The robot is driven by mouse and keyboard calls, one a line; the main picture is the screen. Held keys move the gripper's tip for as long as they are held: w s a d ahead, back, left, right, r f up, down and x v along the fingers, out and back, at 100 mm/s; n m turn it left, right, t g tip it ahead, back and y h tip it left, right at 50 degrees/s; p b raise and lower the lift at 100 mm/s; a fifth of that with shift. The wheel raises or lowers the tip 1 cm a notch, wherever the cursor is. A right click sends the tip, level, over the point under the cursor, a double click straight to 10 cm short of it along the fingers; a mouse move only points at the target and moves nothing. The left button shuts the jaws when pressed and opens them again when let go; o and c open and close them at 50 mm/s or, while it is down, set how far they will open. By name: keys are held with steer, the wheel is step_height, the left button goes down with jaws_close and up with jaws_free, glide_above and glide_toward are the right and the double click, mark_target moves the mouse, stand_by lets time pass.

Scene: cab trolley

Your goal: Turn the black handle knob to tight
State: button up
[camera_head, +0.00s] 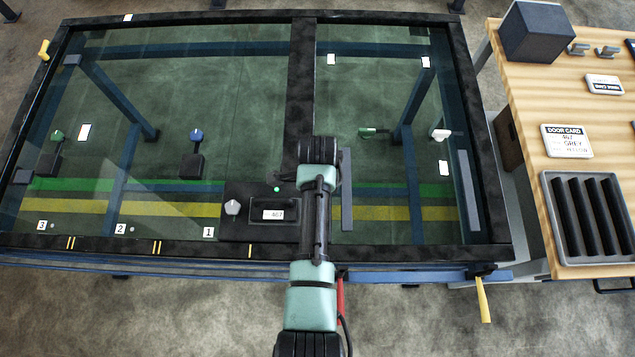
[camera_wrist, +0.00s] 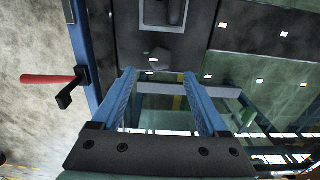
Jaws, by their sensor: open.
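In the head view a dark panel (camera_head: 245,228) lies at the front of the glass-topped frame. It carries a pale grey faceted knob (camera_head: 233,207), a 467 label (camera_head: 272,214) and a small green light (camera_head: 277,189). In the wrist view a dull grey knob (camera_wrist: 160,61) shows just beyond my gripper (camera_wrist: 158,76). The two blue fingers are apart, with nothing between them, and do not visibly touch the knob. A dark handle on a pale plate (camera_wrist: 150,14) is cut by the top edge. I cannot clearly read the knob's setting. My arm hides part of the panel in the head view.
A green knob (camera_head: 57,135) and a blue knob (camera_head: 196,134) stand on the left. A red lever (camera_wrist: 48,79) lies left of my gripper. A wooden table (camera_head: 515,100) at the right holds a door card (camera_head: 567,141) and a grey tray (camera_head: 553,240).

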step_height(320, 180, up, 8)
steer(key=shift+f, duration=0.2)
stand_by(0.6)
steer(key=w+r+n+t+b, duration=0.1)
steer(key=w+r+n+t, duration=0.4)
steer(key=w+r, duration=0.65)
steer(key=w+r+n+t, duration=0.2)
steer(key=w+r+t, duration=0.15)
steer(key=r, duration=0.65)
steer(key=w+r+n+t, duration=0.2)
steer(key=r+t, duration=0.3)
steer(key=r, duration=0.4)
step_height(320, 180, up, 12)
steer(key=s+n+t+b, duration=0.1)
steer(key=s+n+t, duration=0.1)
steer(key=t, duration=0.2)
steer(key=s+r+n+t, duration=0.3)
steer(key=s+r+t, duration=0.2)
steer(key=s+r, duration=0.3)
steer(key=s+r+n+t, duration=0.4)
steer(key=s+r, duration=0.4)
steer(key=r, duration=0.7)
steer(key=shift+s+d+r+t+b, duration=0.25)
steer(key=shift+s+r+t+b, duration=0.05)
steer(key=shift+r+t+b, duration=0.15)
steer(key=shift+f, duration=0.1)
